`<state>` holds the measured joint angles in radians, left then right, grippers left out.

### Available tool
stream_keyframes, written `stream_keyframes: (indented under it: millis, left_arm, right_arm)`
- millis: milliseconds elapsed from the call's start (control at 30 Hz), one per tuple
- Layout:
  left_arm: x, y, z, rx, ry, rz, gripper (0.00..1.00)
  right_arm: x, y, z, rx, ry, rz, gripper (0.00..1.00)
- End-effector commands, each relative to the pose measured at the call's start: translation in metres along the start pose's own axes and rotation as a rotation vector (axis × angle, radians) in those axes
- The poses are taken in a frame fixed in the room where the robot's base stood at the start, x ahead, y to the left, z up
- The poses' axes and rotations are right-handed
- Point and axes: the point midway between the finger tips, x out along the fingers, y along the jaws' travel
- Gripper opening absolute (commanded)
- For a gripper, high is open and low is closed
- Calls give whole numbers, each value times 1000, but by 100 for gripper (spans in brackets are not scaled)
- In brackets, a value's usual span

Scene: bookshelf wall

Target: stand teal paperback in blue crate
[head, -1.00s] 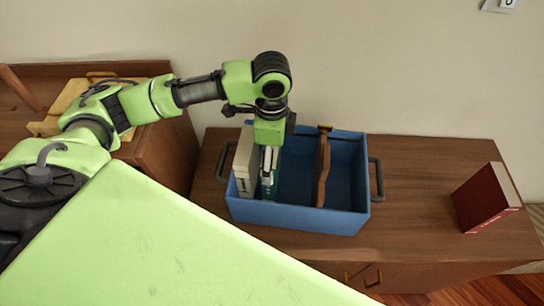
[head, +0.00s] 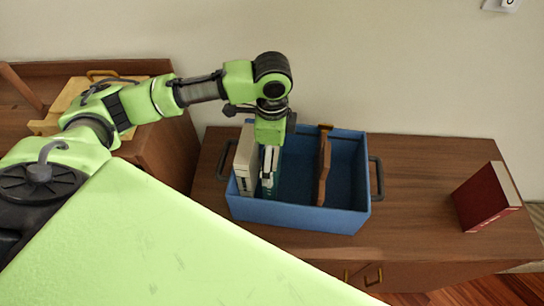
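The blue crate (head: 300,214) stands on the wooden cabinet top. My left gripper (head: 269,182) points down into its left part, its two fingers close together on the teal paperback (head: 268,192). The paperback is upright in the crate, mostly hidden behind the fingers; I cannot see its lower edge clearly. It is just right of a pale grey book (head: 245,165) that stands at the crate's left wall. My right gripper is not in view.
A brown wooden divider or bookend (head: 323,168) stands upright in the crate, with bare floor to its right. A dark red book (head: 486,198) stands on the cabinet (head: 420,175) at right. A yellow object (head: 68,105) lies on the left surface, behind my arm.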

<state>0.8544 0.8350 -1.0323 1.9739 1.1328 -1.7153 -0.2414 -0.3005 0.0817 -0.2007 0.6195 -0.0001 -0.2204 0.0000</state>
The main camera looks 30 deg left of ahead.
Motion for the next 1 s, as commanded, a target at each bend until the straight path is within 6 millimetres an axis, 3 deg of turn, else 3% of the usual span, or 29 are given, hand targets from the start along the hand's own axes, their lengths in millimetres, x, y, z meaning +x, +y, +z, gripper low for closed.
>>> stream_keyframes:
  millis: [300,500,700,1000]
  left_arm:
    - [-66,-1,-1,2,3,-6,100]
    - [-98,-1,0,1,1,-2,100]
    - [-110,0,0,0,0,0,100]
    - [-110,0,0,0,0,0,100]
  right_arm:
    - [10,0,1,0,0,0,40]
    - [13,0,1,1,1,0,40]
    - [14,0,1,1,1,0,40]
    - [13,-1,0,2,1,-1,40]
